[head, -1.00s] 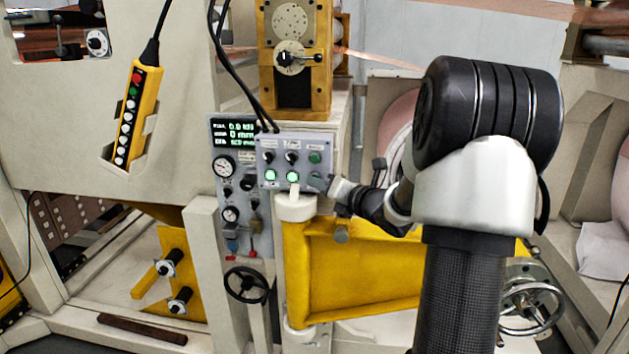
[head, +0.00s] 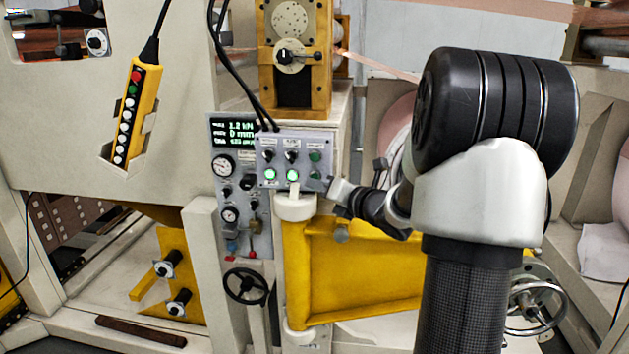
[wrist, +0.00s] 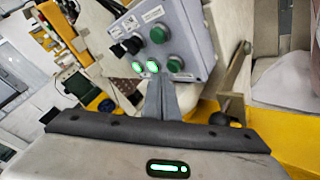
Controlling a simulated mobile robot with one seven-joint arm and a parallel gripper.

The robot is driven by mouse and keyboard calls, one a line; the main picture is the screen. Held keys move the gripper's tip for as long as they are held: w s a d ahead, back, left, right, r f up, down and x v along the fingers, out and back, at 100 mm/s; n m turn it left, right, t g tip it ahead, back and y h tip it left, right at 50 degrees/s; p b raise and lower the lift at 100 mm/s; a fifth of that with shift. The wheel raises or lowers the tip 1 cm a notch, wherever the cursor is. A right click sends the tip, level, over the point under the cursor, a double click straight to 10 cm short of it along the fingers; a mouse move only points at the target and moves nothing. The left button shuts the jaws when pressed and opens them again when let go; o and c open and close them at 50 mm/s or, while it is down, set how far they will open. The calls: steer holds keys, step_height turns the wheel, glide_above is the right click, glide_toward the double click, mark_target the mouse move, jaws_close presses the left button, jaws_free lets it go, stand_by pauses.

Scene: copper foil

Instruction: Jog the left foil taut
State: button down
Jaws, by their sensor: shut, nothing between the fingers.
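A grey control box (head: 296,158) carries small black switches, green buttons and two lit green lamps, the left lamp (head: 270,175) and the right lamp (head: 293,175). The box also shows in the wrist view (wrist: 192,28). My gripper (head: 322,184) comes in from the right to the box's lower right. Its fingers (wrist: 156,78) are shut and empty, with tips close to the lamps and a green button (wrist: 175,64); I cannot tell if they touch. A readout (head: 240,131) shows about 1.2 kN. A thin copper foil strip (head: 375,63) runs right from the ochre roller stand (head: 268,70).
A yellow pendant (head: 130,110) hangs at the left. Black cables (head: 235,65) hang down to the box. More copper (head: 40,38) shows at the upper left.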

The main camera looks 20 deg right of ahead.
steer(key=shift+s, duration=0.1)
steer(key=s+a+b, duration=0.1)
steer(key=s, duration=0.1)
steer(key=s+a+b, duration=0.1)
steer(key=s, duration=0.1)
steer(key=shift+a+b, duration=0.35)
steer(key=shift+b, duration=0.05)
steer(key=shift+a, duration=0.1)
